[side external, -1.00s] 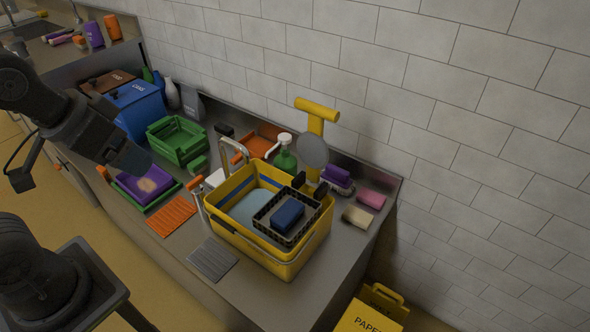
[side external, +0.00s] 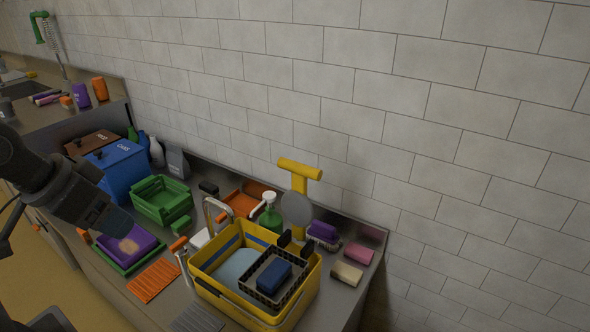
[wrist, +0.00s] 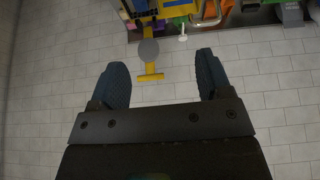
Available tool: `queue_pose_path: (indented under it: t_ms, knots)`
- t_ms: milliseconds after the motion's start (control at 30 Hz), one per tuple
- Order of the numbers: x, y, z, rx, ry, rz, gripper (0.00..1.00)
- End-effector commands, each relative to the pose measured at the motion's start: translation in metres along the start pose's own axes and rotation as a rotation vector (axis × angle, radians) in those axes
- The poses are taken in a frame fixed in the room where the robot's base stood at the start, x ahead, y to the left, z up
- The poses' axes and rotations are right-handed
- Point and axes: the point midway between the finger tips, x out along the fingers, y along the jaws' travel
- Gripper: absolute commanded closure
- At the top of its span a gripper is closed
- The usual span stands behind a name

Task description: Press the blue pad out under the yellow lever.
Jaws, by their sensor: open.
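The blue pad (side external: 274,277) lies in a black open-mesh basket (side external: 247,287) in the right part of a yellow tub (side external: 213,292). The yellow lever (side external: 300,168), a T-shaped handle with a round grey disc (side external: 296,208), stands upright behind the tub. The lever also shows in the wrist view (wrist: 151,77), beyond my fingers. My gripper (wrist: 161,62) is open and empty, its two dark fingers wide apart.
A silver faucet (side external: 207,214), a green bottle (side external: 270,216) and an orange tray (side external: 242,201) stand around the tub. A green crate (side external: 162,203) and blue bin (side external: 122,170) are left. Purple (side external: 322,231), pink (side external: 358,254) and cream (side external: 346,274) pads lie right. A tiled wall rises behind.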

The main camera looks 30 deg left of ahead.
Motion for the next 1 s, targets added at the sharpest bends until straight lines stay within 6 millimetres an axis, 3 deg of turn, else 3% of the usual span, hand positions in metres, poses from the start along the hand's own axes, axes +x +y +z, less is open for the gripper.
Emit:
queue_pose_path:
  t_ms: [167, 333, 467, 667, 800, 1000]
  knots:
    - [-0.007, 0.005, -0.049, -0.180, -0.044, 0.028, 0.45]
    - [-0.004, 0.013, -0.122, -0.466, -0.118, 0.065, 0.45]
    - [0.009, 0.019, -0.176, -0.682, -0.182, 0.087, 0.45]
    - [0.048, 0.026, -0.249, -1.008, -0.293, 0.103, 0.45]
    - [0.086, 0.029, -0.290, -1.226, -0.379, 0.101, 0.45]
    - [0.135, 0.032, -0.324, -1.465, -0.484, 0.084, 0.45]
